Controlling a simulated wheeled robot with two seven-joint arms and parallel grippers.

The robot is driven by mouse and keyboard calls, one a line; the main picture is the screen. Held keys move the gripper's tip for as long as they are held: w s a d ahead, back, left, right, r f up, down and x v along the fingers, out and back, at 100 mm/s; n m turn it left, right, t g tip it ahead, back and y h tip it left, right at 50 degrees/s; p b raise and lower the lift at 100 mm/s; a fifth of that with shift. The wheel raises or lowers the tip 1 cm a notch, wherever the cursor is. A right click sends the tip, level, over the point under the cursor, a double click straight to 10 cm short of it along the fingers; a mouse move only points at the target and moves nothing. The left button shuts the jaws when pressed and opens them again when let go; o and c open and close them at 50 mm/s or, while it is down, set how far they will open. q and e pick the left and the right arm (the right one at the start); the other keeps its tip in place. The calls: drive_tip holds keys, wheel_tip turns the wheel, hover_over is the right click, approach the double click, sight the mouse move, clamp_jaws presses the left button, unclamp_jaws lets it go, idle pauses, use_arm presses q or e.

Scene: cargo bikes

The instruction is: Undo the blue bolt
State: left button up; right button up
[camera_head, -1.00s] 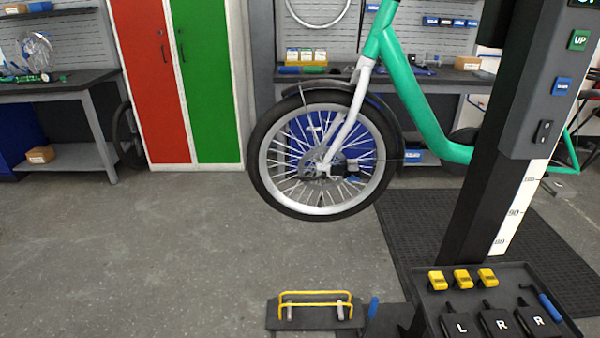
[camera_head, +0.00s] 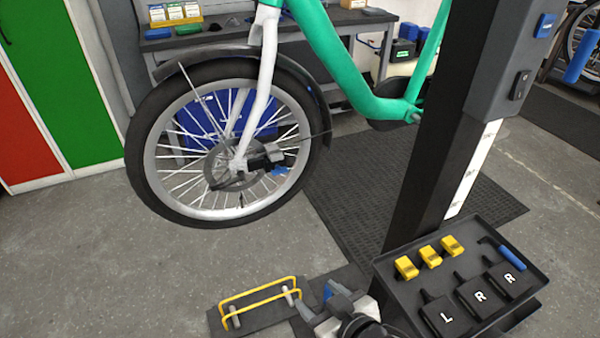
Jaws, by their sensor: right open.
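The front wheel (camera_head: 155,195) of the green bike hangs off the floor. A small blue part (camera_head: 279,171) shows beside the black brake caliper (camera_head: 262,160) near its hub; it is too small to tell whether this is the blue bolt. My right gripper (camera_head: 322,299) is at the bottom centre, open, below and to the right of the wheel and apart from it. A blue piece (camera_head: 328,291) shows at its fingers; I cannot tell whether it lies between or behind them. My left gripper is out of view.
A black tray (camera_head: 385,268) on the stand column (camera_head: 425,150) holds yellow pieces, black parts marked L and R, and a blue-handled hex key (camera_head: 512,258). A yellow-barred floor piece (camera_head: 262,293) lies left of my gripper. The floor at left is clear.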

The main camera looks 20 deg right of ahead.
drive_tip(key=w+d+r+m+t+h+b, duration=0.15)
drive_tip(key=w+r+t+b, duration=0.25)
drive_tip(key=w, duration=0.4)
drive_tip(key=t+b, duration=0.2)
approach(281, 173)
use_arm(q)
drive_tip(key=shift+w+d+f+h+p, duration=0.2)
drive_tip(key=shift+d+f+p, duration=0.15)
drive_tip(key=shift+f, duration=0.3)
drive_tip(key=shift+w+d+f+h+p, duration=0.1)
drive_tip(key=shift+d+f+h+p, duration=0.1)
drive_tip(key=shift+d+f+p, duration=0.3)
use_arm(e)
drive_tip(key=w, duration=0.8)
drive_tip(key=shift+w+a, duration=0.15)
drive_tip(key=shift+a, duration=0.05)
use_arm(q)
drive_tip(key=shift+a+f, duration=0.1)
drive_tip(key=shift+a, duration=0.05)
use_arm(e)
drive_tip(key=c, duration=1)
